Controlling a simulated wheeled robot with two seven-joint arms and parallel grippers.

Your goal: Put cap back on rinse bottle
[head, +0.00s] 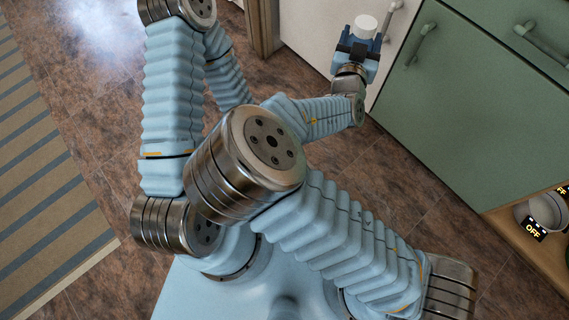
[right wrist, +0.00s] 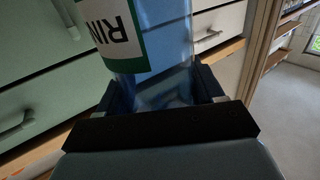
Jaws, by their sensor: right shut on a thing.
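A clear blue bottle with a white and green label reading "RIN" (right wrist: 112,30) fills the upper middle of the right wrist view, its lettering upside down in the picture. My right gripper (right wrist: 165,92) is shut on it, one finger on each side. In the head view my right gripper (head: 358,48) is in front of the cream cabinet. A white round top (head: 366,26) sticks up there; I cannot tell whether it is a separate cap. Most of the bottle is hidden by the gripper in the head view. My left gripper is not in view.
A cream cabinet (head: 310,35) and a green cabinet (head: 480,110) with metal handles (head: 424,38) stand close beyond the gripper. A wooden shelf (head: 520,235) at right holds a round container (head: 550,210) with dark labels. The brown tiled floor and striped rug (head: 45,190) are clear.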

